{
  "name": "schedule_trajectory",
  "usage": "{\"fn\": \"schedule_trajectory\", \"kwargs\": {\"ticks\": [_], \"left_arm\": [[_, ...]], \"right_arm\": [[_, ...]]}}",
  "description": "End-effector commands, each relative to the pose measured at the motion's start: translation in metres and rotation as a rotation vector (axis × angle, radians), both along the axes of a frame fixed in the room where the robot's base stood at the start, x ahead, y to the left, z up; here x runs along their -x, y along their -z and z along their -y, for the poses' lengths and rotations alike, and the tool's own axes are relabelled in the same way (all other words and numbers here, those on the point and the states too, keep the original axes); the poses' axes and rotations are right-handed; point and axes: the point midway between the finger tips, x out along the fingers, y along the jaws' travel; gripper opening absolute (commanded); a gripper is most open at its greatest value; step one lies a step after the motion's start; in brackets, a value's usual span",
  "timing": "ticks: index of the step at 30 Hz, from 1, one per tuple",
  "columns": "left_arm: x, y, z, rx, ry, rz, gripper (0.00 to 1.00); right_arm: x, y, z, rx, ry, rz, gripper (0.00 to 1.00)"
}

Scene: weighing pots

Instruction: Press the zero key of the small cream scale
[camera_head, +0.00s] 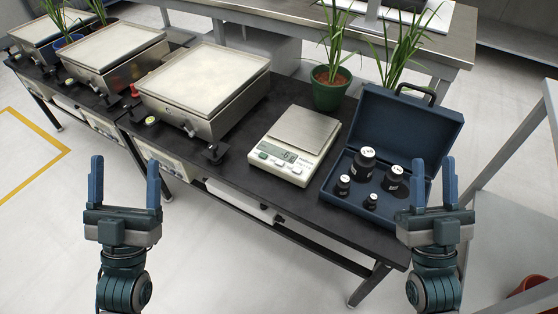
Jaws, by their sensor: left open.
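The small cream scale (296,144) stands on the black bench with a grey square weighing plate at its back. Its front panel has a small display and several keys; the key labels are too small to read. My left gripper (125,178) is open and empty, in front of the bench and well to the left of the scale. My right gripper (433,178) has its two fingers apart with nothing between them, at the right, in front of the blue case's right side. Neither gripper touches the scale.
An open blue case (398,124) with several black weights stands right of the scale. A plant in a green pot (330,88) stands behind it. Large balances with cream tops (205,75) stand to the left. A black knob (214,152) sits at the bench (255,178) edge.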

Motion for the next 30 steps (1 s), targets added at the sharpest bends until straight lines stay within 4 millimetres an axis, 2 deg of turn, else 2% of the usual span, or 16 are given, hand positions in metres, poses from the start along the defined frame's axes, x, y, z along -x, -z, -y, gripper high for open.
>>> {"fn": "schedule_trajectory", "kwargs": {"ticks": [14,18,20,30], "left_arm": [[-0.0001,0.0001,0.0,0.0,0.0,-0.001,0.76],[-0.0001,0.0001,0.0,0.0,0.0,-0.001,0.76],[-0.0001,0.0001,0.0,0.0,0.0,-0.001,0.76],[-0.0002,0.0001,0.0,0.0,0.0,-0.001,0.76]], "right_arm": [[-0.0001,-0.0001,0.0,0.0,0.0,0.0,0.36],[-0.0001,0.0,0.0,0.0,0.0,0.0,0.09],[-0.0001,0.0,0.0,0.0,0.0,0.0,0.0],[-0.0001,0.0001,0.0,0.0,0.0,-0.001,0.0]]}}
